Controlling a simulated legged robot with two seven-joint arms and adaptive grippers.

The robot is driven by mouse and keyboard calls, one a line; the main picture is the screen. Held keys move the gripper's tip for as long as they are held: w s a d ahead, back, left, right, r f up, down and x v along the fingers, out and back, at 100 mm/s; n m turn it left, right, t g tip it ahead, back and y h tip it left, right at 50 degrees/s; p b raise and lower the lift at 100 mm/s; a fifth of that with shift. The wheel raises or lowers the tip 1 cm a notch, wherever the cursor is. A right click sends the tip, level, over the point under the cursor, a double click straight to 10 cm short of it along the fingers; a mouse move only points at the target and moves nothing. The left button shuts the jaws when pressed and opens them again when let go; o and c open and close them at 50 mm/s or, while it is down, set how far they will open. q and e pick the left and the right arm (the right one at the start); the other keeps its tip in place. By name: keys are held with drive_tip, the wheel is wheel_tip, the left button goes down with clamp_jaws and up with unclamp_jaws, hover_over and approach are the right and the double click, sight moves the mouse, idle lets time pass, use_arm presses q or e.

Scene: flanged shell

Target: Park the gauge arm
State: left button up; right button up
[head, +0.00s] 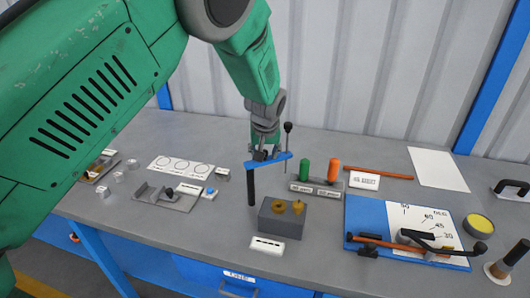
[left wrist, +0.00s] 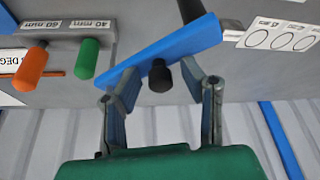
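A blue arm (head: 267,160) sits across the top of a black post (head: 251,187), which appears to stand on the bench. A thin upright rod with a black ball (head: 288,127) is near its right end. My left gripper (head: 264,151) is at the blue arm from above. Whether a finger touches the arm is unclear. My right gripper is not in view.
A grey block with brass parts (head: 282,217) stands right of the post. Green (head: 304,169) and orange (head: 334,171) pegs stand behind. A grey fixture (head: 170,202) is left.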

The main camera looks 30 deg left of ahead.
use_arm(q)
drive_tip(key=shift+r, duration=0.3)
drive_tip(key=v, duration=1.1)
drive_tip(key=shift+s+d, duration=0.2)
